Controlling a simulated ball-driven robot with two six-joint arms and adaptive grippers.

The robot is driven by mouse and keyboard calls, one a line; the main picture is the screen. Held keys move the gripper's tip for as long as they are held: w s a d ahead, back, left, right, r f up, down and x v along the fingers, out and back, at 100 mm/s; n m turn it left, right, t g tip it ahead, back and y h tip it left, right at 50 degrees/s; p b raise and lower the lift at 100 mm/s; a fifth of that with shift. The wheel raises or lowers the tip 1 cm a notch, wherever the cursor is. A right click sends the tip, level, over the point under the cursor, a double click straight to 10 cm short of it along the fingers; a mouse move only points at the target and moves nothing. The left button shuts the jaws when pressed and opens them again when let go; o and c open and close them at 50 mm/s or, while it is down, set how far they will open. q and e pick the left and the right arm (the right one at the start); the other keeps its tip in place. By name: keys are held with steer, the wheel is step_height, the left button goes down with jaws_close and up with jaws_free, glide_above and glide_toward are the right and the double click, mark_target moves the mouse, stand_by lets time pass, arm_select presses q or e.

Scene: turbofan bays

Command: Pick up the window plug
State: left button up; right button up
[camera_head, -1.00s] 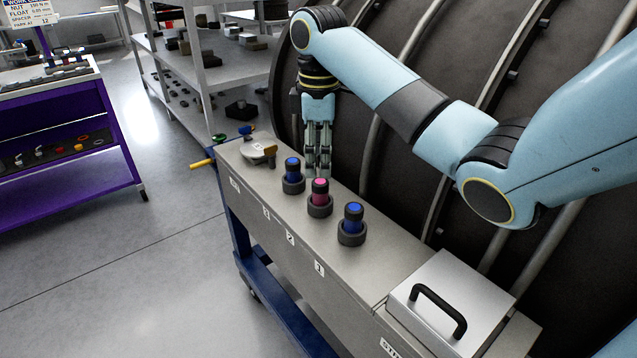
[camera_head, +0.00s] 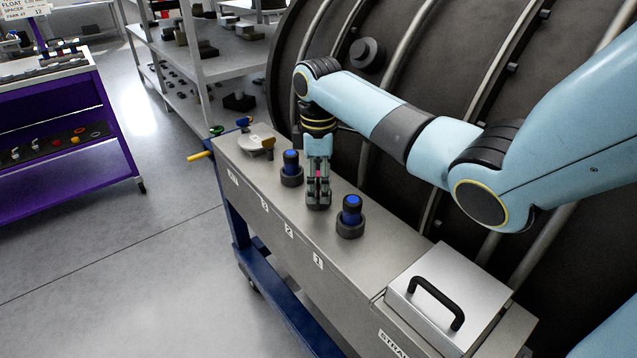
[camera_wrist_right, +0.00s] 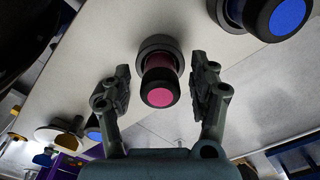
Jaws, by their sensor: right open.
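A plug with a pink top (camera_wrist_right: 160,88) stands upright in a dark round holder (camera_head: 319,203) in the middle of a row of three on the grey cart top. Plugs with blue tops stand on either side, one farther back (camera_head: 291,162) and one nearer (camera_head: 352,210). My right gripper (camera_head: 319,185) points down at the pink-topped plug and mostly hides it in the head view. In the right wrist view its open fingers (camera_wrist_right: 160,80) stand on both sides of the plug, with gaps showing. Which plug is the window plug cannot be told. My left gripper is out of view.
A metal box with a black handle (camera_head: 437,303) sits at the cart's near end. A small tool with a pale round part (camera_head: 255,145) lies at its far end. The large dark curved engine casing (camera_head: 385,70) rises close behind. A purple bench (camera_head: 70,140) stands left across open floor.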

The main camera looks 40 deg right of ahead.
mark_target(318, 174)
jaws_close()
stand_by(0.3)
step_height(318, 174, up, 10)
steer(key=shift+r, duration=0.1)
stand_by(0.4)
